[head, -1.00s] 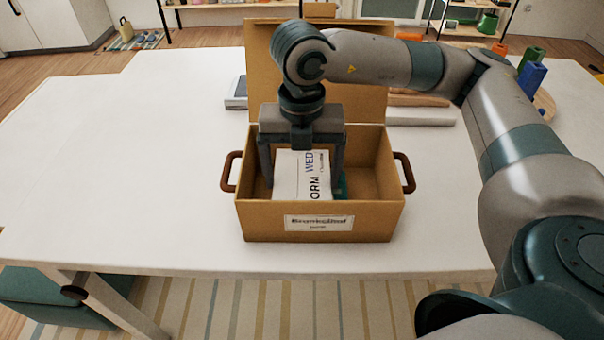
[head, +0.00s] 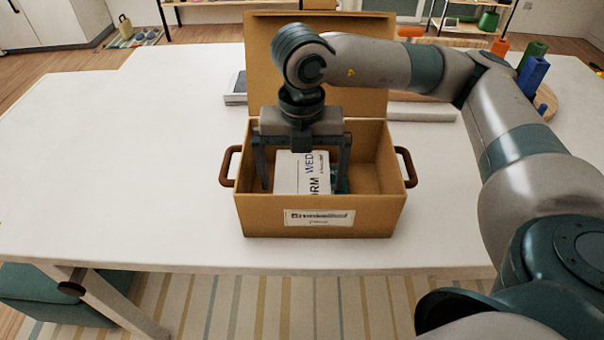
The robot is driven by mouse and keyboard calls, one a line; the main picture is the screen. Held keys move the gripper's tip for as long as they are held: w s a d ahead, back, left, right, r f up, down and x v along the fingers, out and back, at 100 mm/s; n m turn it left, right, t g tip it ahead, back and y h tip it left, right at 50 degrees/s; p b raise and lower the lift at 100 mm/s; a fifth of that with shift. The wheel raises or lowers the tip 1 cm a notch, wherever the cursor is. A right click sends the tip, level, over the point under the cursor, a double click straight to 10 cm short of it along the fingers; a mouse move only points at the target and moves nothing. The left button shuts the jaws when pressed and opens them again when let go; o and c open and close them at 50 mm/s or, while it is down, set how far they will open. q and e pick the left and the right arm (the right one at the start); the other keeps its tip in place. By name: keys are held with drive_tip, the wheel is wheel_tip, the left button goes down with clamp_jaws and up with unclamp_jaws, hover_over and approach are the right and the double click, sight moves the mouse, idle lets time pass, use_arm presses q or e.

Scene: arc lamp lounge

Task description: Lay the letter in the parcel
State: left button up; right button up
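The parcel is an open brown box (head: 270,222) with its lid raised at the back, a white label on its front and a brown handle on each side. The letter (head: 300,172), white with dark and blue printing, is inside the parcel; its lower edge is hidden behind the front wall. My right gripper (head: 303,180) reaches down into the parcel from above. Its fingers are spread, one on each side of the letter, with a visible gap at the left finger. My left gripper is not in view.
A green item (head: 341,184) shows in the parcel at the letter's right. Behind the box lie a grey flat object (head: 236,90) and a pale bar (head: 422,111). Blue (head: 533,75) and green blocks stand at the back right. The table's left side is clear.

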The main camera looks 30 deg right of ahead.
sight(302, 185)
drive_tip(key=shift+r+p, duration=0.3)
drive_tip(key=shift+r, duration=0.2)
drive_tip(key=shift+r+p, duration=0.2)
drive_tip(key=shift+p, duration=0.35)
use_arm(q)
drive_tip(key=b, duration=0.2)
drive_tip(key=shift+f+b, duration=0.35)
use_arm(e)
wheel_tip(302, 185, up, 12)
drive_tip(key=shift+f, duration=0.15)
drive_tip(key=shift+f, duration=0.1)
